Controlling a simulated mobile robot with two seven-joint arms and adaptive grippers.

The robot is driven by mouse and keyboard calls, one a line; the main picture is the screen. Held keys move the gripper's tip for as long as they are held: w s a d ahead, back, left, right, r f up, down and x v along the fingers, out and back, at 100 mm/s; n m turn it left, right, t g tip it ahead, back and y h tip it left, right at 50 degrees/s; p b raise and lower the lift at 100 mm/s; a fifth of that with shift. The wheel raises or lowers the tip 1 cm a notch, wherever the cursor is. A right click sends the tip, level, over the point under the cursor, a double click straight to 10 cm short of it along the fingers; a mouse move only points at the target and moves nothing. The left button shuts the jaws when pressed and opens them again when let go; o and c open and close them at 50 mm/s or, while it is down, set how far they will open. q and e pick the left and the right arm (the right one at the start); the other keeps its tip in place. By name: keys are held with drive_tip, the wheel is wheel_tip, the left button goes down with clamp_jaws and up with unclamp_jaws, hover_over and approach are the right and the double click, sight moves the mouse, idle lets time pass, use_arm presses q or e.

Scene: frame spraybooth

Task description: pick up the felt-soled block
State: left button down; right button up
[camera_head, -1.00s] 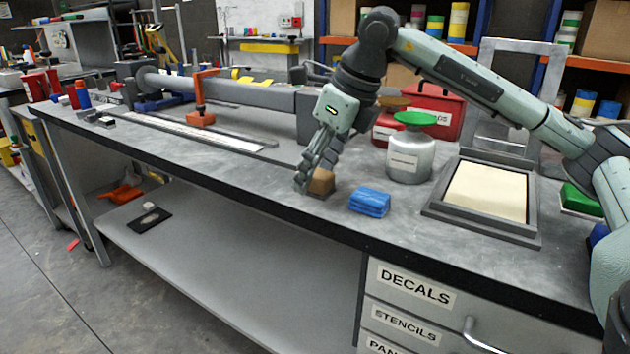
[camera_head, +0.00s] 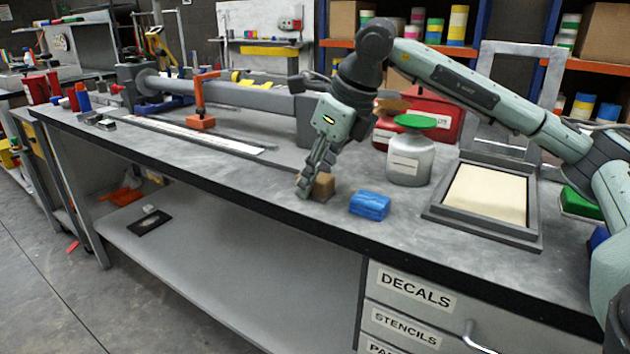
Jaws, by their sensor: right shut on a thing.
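A small brown block (camera_head: 323,186), which looks like the felt-soled block, is at the front part of the grey workbench (camera_head: 270,190). My right gripper (camera_head: 305,188) reaches down to it from above and is shut on it, with the fingers at its left side. The block's underside is hidden, and I cannot tell whether it touches the bench top. My left gripper is not in view.
A blue block (camera_head: 369,205) lies just right of the brown block. Behind are a grey canister with a green lid (camera_head: 409,155) and a red case (camera_head: 440,112). A framed screen (camera_head: 485,195) lies further right. Bench to the left front is clear.

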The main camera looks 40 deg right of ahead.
drive_tip(key=shift+r, duration=0.15)
